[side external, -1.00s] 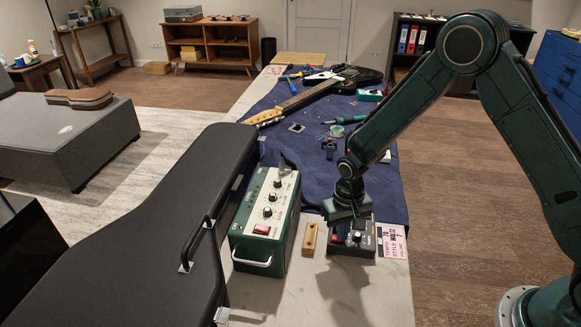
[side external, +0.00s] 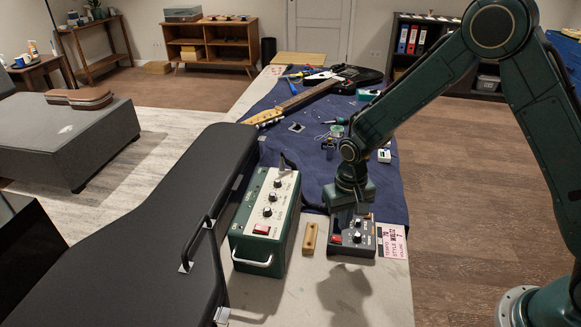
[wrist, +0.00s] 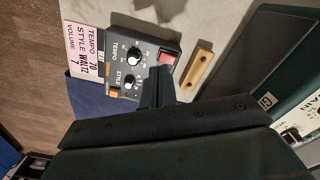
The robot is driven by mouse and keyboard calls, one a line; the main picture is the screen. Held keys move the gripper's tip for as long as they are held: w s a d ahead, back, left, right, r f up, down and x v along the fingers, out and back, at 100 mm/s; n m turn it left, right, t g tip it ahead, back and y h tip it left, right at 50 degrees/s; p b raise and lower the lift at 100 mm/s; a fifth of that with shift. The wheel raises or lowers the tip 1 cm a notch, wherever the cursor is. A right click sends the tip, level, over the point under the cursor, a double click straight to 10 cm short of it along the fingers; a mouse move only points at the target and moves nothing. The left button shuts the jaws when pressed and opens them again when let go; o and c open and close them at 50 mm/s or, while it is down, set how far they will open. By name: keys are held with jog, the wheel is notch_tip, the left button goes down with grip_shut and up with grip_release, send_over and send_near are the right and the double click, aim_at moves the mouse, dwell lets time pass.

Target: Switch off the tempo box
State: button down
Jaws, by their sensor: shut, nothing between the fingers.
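The tempo box (side external: 352,240) is a dark grey unit near the front of the bench. In the wrist view the tempo box (wrist: 124,50) shows knobs marked TEMPO and STYLE, an orange button (wrist: 113,92) and a red switch (wrist: 167,57) at one corner. The red switch (side external: 335,239) also shows at the left in the side view. Whether it is on or off I cannot tell. My gripper (side external: 350,214) is shut and empty, above the rear part of the box. In the wrist view my gripper (wrist: 157,84) points down beside the STYLE knob and red switch; its tips' exact height is unclear.
A pink-and-white card (side external: 391,241) reading tempo, style and volume lies right of the box. A small wooden block (side external: 309,238) and a green amplifier (side external: 265,220) stand to its left. A black guitar case (side external: 160,215) lies farther left. A guitar and tools lie on blue cloth behind.

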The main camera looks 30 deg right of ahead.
jog(key=shift+r, duration=1.35)
jog(key=s+d+r+t, duration=0.1)
jog(key=s+r, duration=0.2)
jog(key=r, duration=0.3)
jog(key=s+d+r+n+t, duration=0.1)
jog(key=s+d+r, duration=0.1)
jog(key=r, duration=0.4)
jog(key=s+d+r+t, duration=0.1)
jog(key=s+r, duration=0.2)
jog(key=r, duration=0.3)
jog(key=s+d+r+n+t, duration=0.1)
jog(key=s+r, duration=0.2)
jog(key=s, duration=0.5)
jog(key=s+d+r+n+t, duration=0.1)
jog(key=s+r, duration=0.3)
jog(key=s, duration=0.4)
jog(key=shift+s+d+t, duration=0.3)
jog(key=shift+d, duration=0.3)
